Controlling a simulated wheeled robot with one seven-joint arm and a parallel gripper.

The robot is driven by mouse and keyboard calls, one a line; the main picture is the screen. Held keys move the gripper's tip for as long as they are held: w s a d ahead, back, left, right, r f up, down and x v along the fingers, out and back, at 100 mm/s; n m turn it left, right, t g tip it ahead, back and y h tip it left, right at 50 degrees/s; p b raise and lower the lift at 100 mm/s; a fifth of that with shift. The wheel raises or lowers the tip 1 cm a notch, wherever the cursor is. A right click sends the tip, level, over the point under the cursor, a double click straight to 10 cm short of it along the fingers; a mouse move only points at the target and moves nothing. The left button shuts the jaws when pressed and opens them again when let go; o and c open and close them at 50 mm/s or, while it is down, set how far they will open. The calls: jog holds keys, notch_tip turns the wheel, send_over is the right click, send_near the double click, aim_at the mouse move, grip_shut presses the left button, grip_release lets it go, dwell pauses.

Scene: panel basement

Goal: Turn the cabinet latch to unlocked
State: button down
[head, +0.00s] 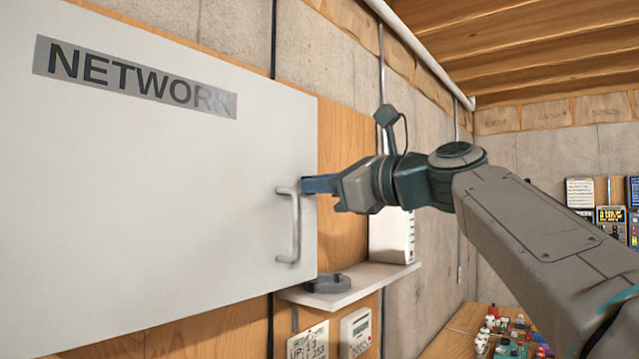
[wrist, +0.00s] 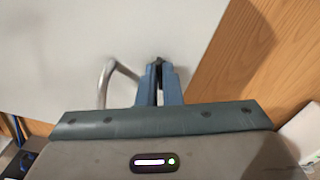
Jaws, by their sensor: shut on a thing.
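The pale grey cabinet door (head: 150,200) with its "NETWORK" label fills the left of the head view. It also shows in the wrist view (wrist: 60,40). A metal bar handle (head: 294,228) is mounted near its right edge; it is left of my fingers in the wrist view (wrist: 106,80). My gripper (head: 306,186) is at the door's right edge, by the handle's top end. In the wrist view its blue fingers (wrist: 158,78) are closed around a small dark piece, apparently the latch (wrist: 158,62). The fingers hide most of it, so its turned position cannot be told.
A small white shelf (head: 350,284) below my gripper holds a dark grey object (head: 328,283) and a white box (head: 393,236). A wooden backing board (head: 341,150) lies right of the door. A table (head: 468,325) with small items stands lower right.

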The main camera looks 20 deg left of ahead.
jog(key=n+b, duration=0.3)
jog(key=n, duration=1)
jog(key=shift+f, duration=0.2)
jog(key=shift+n, duration=0.3)
jog(key=c, duration=1.6)
grip_release()
